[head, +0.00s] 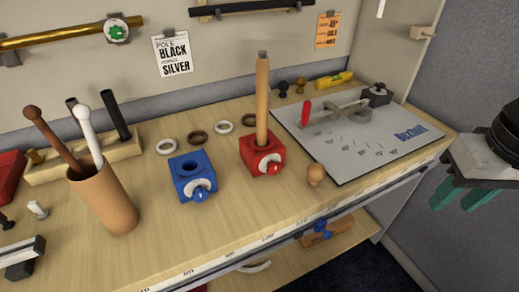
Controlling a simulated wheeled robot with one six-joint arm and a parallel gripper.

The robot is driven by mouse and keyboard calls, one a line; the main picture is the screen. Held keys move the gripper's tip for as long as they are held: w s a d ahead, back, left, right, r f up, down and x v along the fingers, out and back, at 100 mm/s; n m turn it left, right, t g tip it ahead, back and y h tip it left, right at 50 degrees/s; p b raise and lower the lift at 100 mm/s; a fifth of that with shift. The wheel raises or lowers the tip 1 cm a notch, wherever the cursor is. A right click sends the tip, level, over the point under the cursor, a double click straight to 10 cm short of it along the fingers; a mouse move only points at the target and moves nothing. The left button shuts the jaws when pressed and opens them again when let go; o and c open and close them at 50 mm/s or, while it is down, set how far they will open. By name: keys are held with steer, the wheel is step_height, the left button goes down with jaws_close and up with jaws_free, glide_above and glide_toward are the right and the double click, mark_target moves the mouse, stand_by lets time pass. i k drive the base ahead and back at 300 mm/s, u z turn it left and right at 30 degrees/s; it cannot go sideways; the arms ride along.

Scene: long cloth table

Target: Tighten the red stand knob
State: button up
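The red stand (248,154) is a block on the wooden table, right of the blue stand. A light wooden pole (262,100) stands upright in its top. The red knob (265,168) is on its front face, against a pale round disc. I cannot tell how far it is screwed in. My gripper (463,196) is at the right edge, beyond the table's right end and well apart from the red stand. Its two teal fingers point down, spread apart, with nothing seen between them.
The blue stand (180,177) with a blue knob (199,196) is empty. A small wooden knob-shaped piece (315,175) stands right of the red stand, by a grey board (375,160) with a red-handled tool. A brown cup (115,205) holding sticks stands left. Several rings lie behind the stands.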

mark_target(274, 168)
steer(key=z, duration=0.1)
steer(key=k, duration=0.45)
steer(key=u, duration=1.15)
steer(key=i, duration=0.6)
steer(key=z, duration=1.2)
